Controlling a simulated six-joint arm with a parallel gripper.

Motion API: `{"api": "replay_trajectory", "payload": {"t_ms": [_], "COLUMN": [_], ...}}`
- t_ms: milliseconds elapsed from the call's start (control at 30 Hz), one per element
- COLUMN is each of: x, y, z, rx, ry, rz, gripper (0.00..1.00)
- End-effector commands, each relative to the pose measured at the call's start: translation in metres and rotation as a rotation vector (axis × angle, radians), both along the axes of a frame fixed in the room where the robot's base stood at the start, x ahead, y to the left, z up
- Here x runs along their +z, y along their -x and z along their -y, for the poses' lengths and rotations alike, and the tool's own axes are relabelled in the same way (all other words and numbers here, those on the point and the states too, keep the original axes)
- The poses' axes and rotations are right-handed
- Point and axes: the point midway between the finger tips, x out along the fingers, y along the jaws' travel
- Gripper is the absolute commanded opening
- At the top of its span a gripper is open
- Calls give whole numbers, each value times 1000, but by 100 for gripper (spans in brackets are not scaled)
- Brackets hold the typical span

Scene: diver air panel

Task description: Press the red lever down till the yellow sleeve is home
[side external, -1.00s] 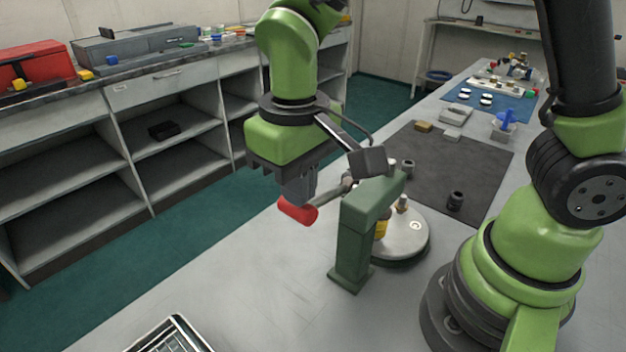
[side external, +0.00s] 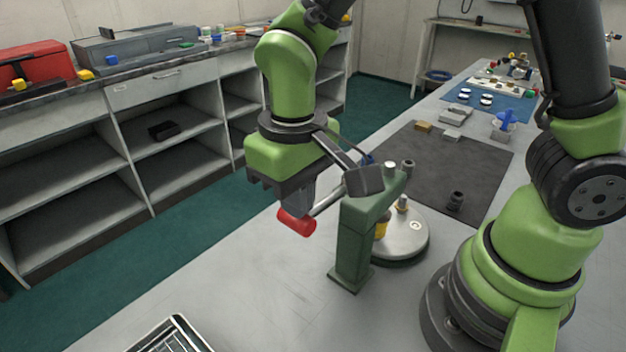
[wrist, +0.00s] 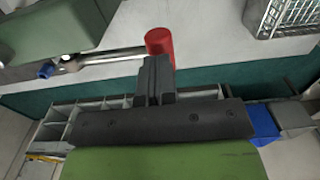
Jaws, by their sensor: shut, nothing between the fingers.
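The red lever grip (side external: 297,222) is at the end of a metal bar (side external: 328,200) that slopes down to the left from the green press stand (side external: 352,240). My gripper (side external: 297,205) is shut and empty, its fingertips against or just above the red grip. In the wrist view the shut fingers (wrist: 156,68) meet the red grip (wrist: 159,42). The yellow sleeve (side external: 382,226) shows partly behind the stand, above a round pale plate (side external: 405,238). Its lower fit is hidden by the stand.
A dark mat (side external: 440,165) with small fittings lies behind the press. A wire basket (side external: 170,338) stands at the front edge. The bench (side external: 265,285) left of the stand is clear.

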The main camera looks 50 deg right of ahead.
Motion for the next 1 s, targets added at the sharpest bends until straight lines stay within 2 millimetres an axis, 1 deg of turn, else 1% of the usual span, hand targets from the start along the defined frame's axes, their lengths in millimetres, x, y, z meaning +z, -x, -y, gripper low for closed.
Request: {"api": "replay_trajectory", "payload": {"t_ms": [267, 700, 1000], "x": [-4, -17, -18], "y": [0, 1, 0], "z": [0, 0, 0], "rx": [0, 0, 0], "ry": [2, 2, 2], "rz": [-3, -4, -2], "gripper": [0, 0, 0]}}
